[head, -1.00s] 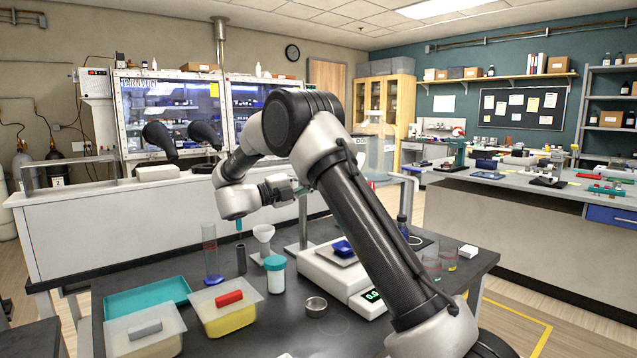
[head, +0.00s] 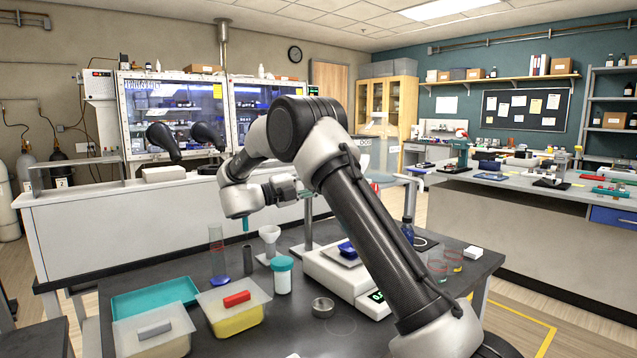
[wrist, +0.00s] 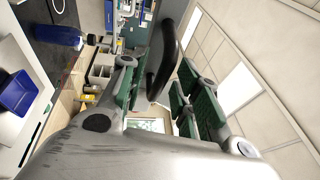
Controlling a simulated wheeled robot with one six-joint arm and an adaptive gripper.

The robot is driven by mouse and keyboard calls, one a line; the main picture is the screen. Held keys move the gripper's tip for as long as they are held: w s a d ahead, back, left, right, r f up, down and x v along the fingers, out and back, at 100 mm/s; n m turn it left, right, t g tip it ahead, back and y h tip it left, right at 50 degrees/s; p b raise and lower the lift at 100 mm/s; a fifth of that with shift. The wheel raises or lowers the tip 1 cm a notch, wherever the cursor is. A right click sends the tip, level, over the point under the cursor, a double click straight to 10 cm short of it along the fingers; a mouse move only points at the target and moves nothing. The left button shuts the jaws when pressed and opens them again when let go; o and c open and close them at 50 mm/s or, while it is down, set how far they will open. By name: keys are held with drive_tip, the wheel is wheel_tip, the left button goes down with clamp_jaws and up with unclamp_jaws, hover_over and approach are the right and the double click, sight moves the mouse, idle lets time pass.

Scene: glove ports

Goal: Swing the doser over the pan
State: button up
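The doser (head: 366,144), a pale body with dark lettering, shows behind my upper arm in the head view, partly hidden. The balance pan (head: 350,262) is on the white balance on the dark table, carrying a blue weigh boat (head: 346,249). The boat also shows at the left of the wrist view (wrist: 18,93). My gripper (head: 285,188) is above the table, left of the doser body, near a grey upright post (head: 308,222). In the wrist view its green-padded fingers (wrist: 160,92) are apart. A black curved bar (wrist: 167,55) shows between or beyond them; I cannot tell whether they touch it.
Lidded tubs (head: 232,310) and a teal tray (head: 150,300) are front left. Beakers (head: 438,268) stand at the right.

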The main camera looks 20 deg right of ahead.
drive_tip(key=shift+a, duration=0.1)
drive_tip(key=a+f, duration=0.1)
drive_tip(key=a, duration=0.6)
drive_tip(key=shift+f, duration=0.15)
drive_tip(key=shift+w+a, duration=0.1)
drive_tip(key=shift+a, duration=0.05)
drive_tip(key=shift+c, duration=0.2)
